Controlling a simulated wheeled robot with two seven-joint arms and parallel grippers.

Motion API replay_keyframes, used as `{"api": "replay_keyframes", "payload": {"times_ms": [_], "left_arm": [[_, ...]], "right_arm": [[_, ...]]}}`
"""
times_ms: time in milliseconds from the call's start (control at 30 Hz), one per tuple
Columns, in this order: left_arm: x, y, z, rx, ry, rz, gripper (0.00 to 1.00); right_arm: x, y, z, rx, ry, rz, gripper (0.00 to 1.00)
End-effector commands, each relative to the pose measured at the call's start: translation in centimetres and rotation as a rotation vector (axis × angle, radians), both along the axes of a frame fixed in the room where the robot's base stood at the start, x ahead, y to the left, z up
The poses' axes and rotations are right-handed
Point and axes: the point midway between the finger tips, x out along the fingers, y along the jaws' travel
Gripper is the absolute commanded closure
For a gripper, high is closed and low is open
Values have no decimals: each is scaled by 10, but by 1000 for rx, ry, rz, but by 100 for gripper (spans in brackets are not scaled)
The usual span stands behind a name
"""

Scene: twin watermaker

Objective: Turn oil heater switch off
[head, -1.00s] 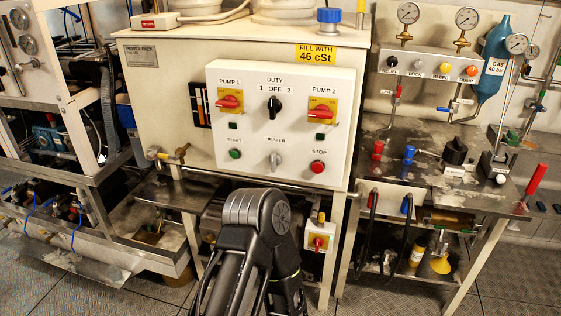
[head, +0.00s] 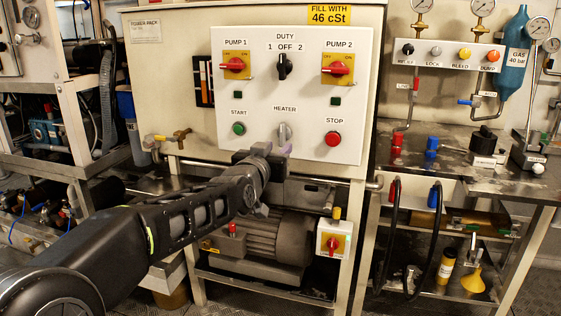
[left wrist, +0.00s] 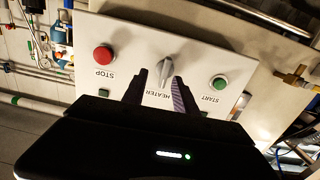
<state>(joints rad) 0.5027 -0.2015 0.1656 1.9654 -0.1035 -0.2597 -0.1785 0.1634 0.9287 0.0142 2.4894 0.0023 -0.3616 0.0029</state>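The heater switch (head: 285,132) is a small grey knob low in the middle of the white control panel (head: 230,103), under the HEATER label. Its handle stands about upright. My left gripper (head: 274,150) is just below it in the head view, with its fingers toward the panel. In the left wrist view the left gripper (left wrist: 159,88) is open, its two fingers apart. The heater switch (left wrist: 165,70) shows beyond the gap between the fingertips, and nothing is held. I cannot tell whether a finger touches the panel. My right gripper is not in view.
The green START button (head: 239,128) and red STOP button (head: 333,139) flank the heater switch. The DUTY knob (head: 284,66) is above it, between two red pump switches. A horizontal pipe (head: 325,181) and a motor (head: 262,240) lie below the panel.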

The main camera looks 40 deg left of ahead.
Motion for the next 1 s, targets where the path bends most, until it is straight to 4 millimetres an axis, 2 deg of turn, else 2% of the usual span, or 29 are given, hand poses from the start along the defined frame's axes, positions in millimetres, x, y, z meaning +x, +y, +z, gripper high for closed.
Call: {"api": "replay_keyframes", "payload": {"times_ms": [33,133,500,667,1000], "left_arm": [[-7,5,9,20,-24,14,65],[-12,8,23,36,-40,23,65],[-8,9,23,35,-39,21,65],[7,14,23,34,-37,21,65],[54,30,23,32,-37,21,65]], "right_arm": [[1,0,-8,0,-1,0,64],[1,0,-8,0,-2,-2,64],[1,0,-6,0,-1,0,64],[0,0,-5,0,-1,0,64],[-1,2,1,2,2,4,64]]}}
